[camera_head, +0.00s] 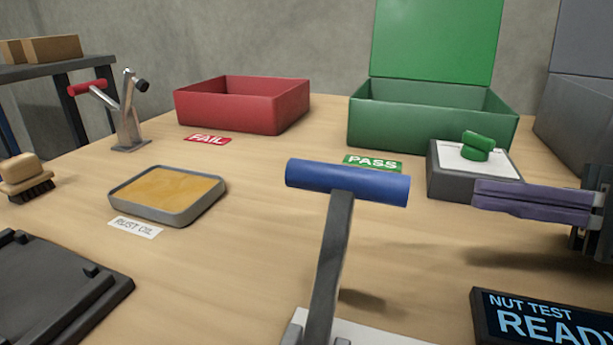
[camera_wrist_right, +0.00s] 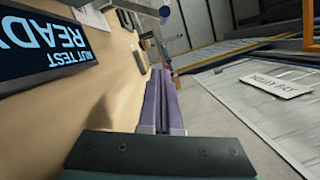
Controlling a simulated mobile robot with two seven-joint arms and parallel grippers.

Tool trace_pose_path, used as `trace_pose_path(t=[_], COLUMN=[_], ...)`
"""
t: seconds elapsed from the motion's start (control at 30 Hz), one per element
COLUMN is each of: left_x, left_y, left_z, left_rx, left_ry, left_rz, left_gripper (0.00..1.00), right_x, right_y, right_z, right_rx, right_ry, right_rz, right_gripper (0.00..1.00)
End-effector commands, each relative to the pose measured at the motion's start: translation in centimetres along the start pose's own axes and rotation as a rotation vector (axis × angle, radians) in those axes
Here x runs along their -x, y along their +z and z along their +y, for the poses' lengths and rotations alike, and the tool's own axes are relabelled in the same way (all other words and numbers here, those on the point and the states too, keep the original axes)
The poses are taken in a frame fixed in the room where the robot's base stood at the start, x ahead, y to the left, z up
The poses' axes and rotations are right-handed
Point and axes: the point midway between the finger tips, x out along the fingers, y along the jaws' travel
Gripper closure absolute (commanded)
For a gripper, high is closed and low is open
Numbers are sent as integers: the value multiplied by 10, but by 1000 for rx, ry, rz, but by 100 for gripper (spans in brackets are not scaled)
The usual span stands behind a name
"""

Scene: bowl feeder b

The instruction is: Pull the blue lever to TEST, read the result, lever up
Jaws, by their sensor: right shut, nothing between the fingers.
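The blue lever handle (camera_head: 347,182) sits crosswise on top of a grey arm (camera_head: 331,265) that stands up from a pale base at the bottom of the head view. The display (camera_head: 545,318) at the lower right reads NUT TEST READY; it also shows in the right wrist view (camera_wrist_right: 42,48). My right gripper (camera_head: 478,195), with purple fingers, is shut and empty, to the right of the blue handle and apart from it. In the right wrist view its fingers (camera_wrist_right: 161,75) lie together. My left gripper is not in view.
A red FAIL bin (camera_head: 243,108) and a green PASS bin (camera_head: 432,125) stand at the back. A grey box with a green knob (camera_head: 478,146) is behind my right fingers. A rust oil tray (camera_head: 168,192), a brush (camera_head: 26,178) and a red-handled lever (camera_head: 128,115) are left.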

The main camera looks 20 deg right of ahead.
Motion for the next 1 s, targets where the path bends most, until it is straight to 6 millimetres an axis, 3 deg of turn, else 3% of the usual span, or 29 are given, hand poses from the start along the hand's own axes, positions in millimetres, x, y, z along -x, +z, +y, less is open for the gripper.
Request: trace_pose_path(t=[0.37, 0.57, 0.87, 1.0], left_x=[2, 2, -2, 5], left_y=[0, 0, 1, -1], left_z=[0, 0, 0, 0], left_rx=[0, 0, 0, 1], left_ry=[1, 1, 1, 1], left_rz=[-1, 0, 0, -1], left_gripper=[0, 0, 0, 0], right_x=[-7, -38, -104, -106], right_y=[1, 1, 1, 22], right_z=[-1, 0, 0, -1], right_rx=[3, 4, 6, 1], right_ry=[1, 1, 0, 4], right_rz=[-1, -4, -3, -1], right_gripper=[100, 100, 100, 100])
